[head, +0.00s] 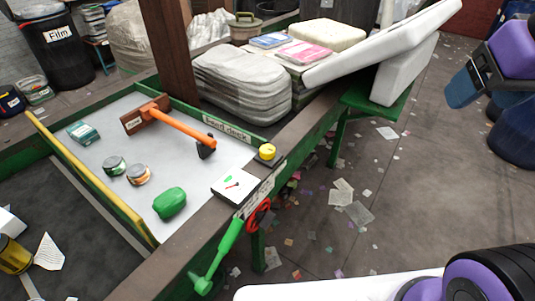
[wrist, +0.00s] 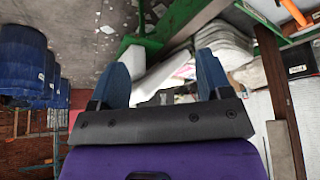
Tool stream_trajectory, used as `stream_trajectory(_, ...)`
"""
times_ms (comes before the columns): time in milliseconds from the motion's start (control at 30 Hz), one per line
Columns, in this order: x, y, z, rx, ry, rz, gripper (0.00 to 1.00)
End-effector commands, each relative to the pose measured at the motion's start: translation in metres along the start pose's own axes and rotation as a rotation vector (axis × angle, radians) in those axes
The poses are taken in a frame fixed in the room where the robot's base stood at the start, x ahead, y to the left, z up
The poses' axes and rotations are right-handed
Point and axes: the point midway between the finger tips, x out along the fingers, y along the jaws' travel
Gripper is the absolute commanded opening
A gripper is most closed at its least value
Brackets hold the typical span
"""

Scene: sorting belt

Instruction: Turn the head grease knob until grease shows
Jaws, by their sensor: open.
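No part is legibly marked as the head grease knob. Candidates sit along the rail: a round yellow knob (head: 266,152) on a dark base, a red ring-shaped handwheel (head: 257,215) on the rail's outer side, and a green lever (head: 220,255) below it. I cannot tell which is the grease knob, and I see no clear grease. My gripper (head: 464,88) is at the upper right of the head view, over the floor and far from all of these. In the wrist view my gripper (wrist: 163,76) has its two blue fingers wide apart, with nothing between them.
A white panel (head: 235,185) with green and red marks sits on the rail. The pale deck (head: 100,155) holds an orange-handled hammer (head: 180,125), tins and a green lump (head: 169,203). Foam slabs (head: 390,45) lean at the back. The scrap-strewn floor (head: 420,180) is open.

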Motion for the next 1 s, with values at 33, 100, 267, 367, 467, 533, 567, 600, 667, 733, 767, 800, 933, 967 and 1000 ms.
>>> stream_trajectory(33,0.001,-0.001,-0.003,-0.015,-0.008,0.000,0.72)
stream_trajectory(100,0.004,-0.003,-0.011,-0.052,-0.024,0.000,0.72)
stream_trajectory(267,0.017,-0.015,-0.041,-0.209,-0.089,0.002,0.72)
stream_trajectory(367,0.029,-0.027,-0.062,-0.328,-0.135,0.003,0.72)
stream_trajectory(467,0.043,-0.041,-0.083,-0.447,-0.177,0.003,0.72)
stream_trajectory(533,0.054,-0.051,-0.096,-0.532,-0.207,0.002,0.72)
stream_trajectory(567,0.059,-0.057,-0.101,-0.567,-0.219,0.002,0.72)
stream_trajectory(600,0.067,-0.064,-0.108,-0.617,-0.236,0.000,0.72)
stream_trajectory(667,0.078,-0.075,-0.118,-0.690,-0.262,-0.001,0.72)
stream_trajectory(733,0.092,-0.089,-0.128,-0.775,-0.291,-0.004,0.72)
stream_trajectory(767,0.098,-0.096,-0.132,-0.811,-0.302,-0.005,0.72)
stream_trajectory(800,0.107,-0.105,-0.137,-0.860,-0.319,-0.007,0.72)
stream_trajectory(933,0.137,-0.135,-0.151,-1.020,-0.369,-0.013,0.72)
stream_trajectory(967,0.144,-0.143,-0.153,-1.058,-0.380,-0.015,0.72)
stream_trajectory(1000,0.154,-0.153,-0.156,-1.106,-0.396,-0.018,0.72)
